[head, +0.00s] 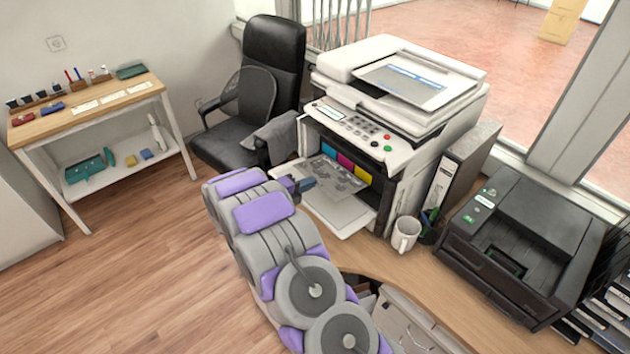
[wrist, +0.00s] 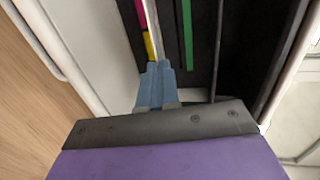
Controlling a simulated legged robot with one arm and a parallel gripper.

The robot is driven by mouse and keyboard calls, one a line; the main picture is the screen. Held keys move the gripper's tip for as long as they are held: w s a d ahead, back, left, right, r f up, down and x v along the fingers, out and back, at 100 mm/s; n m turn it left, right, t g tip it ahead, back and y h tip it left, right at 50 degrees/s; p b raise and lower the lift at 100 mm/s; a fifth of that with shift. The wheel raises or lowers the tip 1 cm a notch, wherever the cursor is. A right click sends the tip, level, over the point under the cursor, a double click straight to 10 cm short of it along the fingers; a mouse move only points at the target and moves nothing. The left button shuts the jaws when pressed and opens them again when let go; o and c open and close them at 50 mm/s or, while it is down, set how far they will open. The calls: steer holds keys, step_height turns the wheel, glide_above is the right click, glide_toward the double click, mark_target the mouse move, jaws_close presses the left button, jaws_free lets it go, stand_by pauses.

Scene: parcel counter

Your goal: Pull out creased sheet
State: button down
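The creased sheet (head: 338,178) is a grey, printed sheet lying in the open front of the white copier (head: 385,150), above a pale lowered flap (head: 342,214). My gripper (head: 312,183) reaches in from the left, with its blue fingertips beside the sheet's left edge. In the wrist view, the two blue fingers (wrist: 157,75) look together and point into the dark interior. Whether the sheet's edge is between them cannot be made out. I cannot clearly identify the sheet in the wrist view.
Magenta, yellow and blue cartridges (head: 346,163) line the copier's back. A green strip (wrist: 187,35) shows inside it in the wrist view. A white mug (head: 405,234) and a black printer (head: 522,245) stand to the right. A black chair (head: 262,95) is behind my arm. Floor is clear at left.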

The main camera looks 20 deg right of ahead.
steer(key=shift+f+v, duration=0.2)
steer(key=shift+v, duration=0.85)
steer(key=shift+a+r, duration=0.1)
steer(key=shift+s+a+r, duration=0.35)
steer(key=shift+a+r, duration=0.35)
steer(key=shift+a, duration=0.2)
steer(key=shift+s+a+r, duration=0.35)
steer(key=shift+a+r, duration=0.4)
steer(key=shift+a, duration=0.15)
